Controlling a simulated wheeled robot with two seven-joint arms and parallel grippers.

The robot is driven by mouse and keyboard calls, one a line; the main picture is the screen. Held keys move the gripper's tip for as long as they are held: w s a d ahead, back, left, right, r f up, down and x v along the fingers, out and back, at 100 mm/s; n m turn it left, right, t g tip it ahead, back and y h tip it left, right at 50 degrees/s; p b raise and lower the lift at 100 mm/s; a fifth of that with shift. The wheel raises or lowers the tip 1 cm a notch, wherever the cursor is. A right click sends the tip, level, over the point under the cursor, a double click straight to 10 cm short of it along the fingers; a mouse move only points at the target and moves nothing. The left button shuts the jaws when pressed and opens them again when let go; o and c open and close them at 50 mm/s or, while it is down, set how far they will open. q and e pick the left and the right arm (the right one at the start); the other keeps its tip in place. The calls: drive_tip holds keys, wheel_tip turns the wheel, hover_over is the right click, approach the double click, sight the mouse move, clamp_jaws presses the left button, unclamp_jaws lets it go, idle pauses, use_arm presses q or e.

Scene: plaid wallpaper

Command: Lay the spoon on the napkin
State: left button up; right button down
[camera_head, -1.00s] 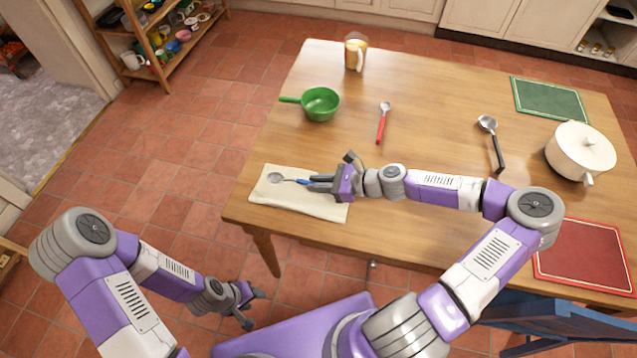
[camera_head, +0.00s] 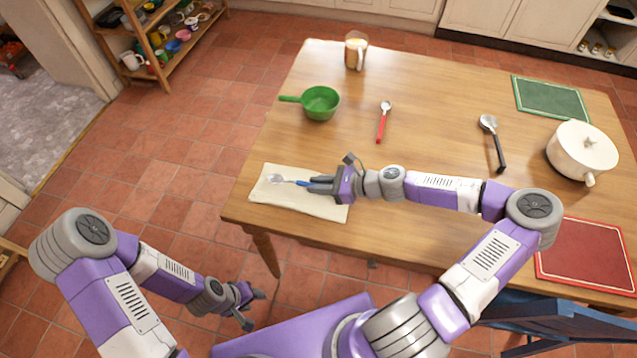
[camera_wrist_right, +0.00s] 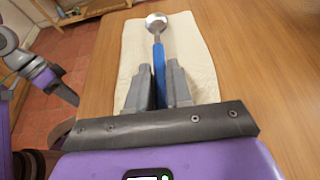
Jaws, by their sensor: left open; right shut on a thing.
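A spoon with a blue handle and silver bowl (camera_head: 276,179) is over the cream napkin (camera_head: 310,208) at the table's near left corner. My right gripper (camera_head: 318,185) is shut on the blue handle, low over the napkin. In the right wrist view the spoon (camera_wrist_right: 157,50) points away between the two fingers, with the napkin (camera_wrist_right: 195,50) beneath it. I cannot tell whether the spoon touches the cloth. My left gripper (camera_head: 252,307) is open and empty, low beside the table, over the floor.
On the wooden table (camera_head: 430,130) are a green pan (camera_head: 321,103), a red-handled spoon (camera_head: 382,125), a black-handled ladle (camera_head: 497,150), a white pot (camera_head: 582,152), a mug (camera_head: 355,52), a green mat (camera_head: 549,98) and a red mat (camera_head: 585,255). A blue chair (camera_head: 560,325) stands at the near right.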

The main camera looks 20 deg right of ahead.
drive_tip(key=shift+f, duration=0.35)
idle(0.3)
drive_tip(key=c, duration=1)
unclamp_jaws()
drive_tip(key=shift+o, duration=0.2)
